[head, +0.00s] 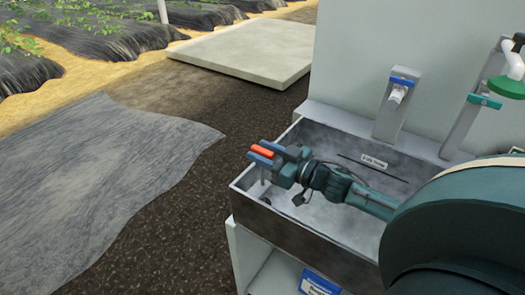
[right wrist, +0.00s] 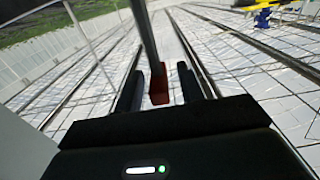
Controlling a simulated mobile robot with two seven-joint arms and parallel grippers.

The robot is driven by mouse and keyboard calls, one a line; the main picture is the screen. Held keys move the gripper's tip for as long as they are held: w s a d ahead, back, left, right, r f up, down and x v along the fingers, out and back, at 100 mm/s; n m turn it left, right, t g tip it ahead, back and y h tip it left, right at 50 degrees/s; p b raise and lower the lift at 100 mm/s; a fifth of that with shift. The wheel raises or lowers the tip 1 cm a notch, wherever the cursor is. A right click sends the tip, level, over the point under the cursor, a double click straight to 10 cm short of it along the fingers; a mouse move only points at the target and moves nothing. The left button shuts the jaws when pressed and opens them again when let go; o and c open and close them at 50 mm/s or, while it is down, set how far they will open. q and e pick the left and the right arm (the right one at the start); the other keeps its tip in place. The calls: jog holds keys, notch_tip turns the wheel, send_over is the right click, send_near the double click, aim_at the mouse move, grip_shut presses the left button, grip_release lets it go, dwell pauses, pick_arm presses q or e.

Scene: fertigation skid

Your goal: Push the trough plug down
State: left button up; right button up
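The metal trough (head: 300,232) stands on a pale base in the head view. My left gripper is out of view.
A grey post with a blue-banded tap (head: 397,95) stands behind the trough. A second post with a teal band (head: 484,101) and a green part (head: 508,87) are at the right. A pale wall (head: 370,40) is behind. Open ground lies left of the trough.

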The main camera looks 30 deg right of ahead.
jog(key=shift+w, duration=0.2)
jog(key=shift+c, duration=0.6)
grip_shut()
jog(key=shift+a, duration=0.1)
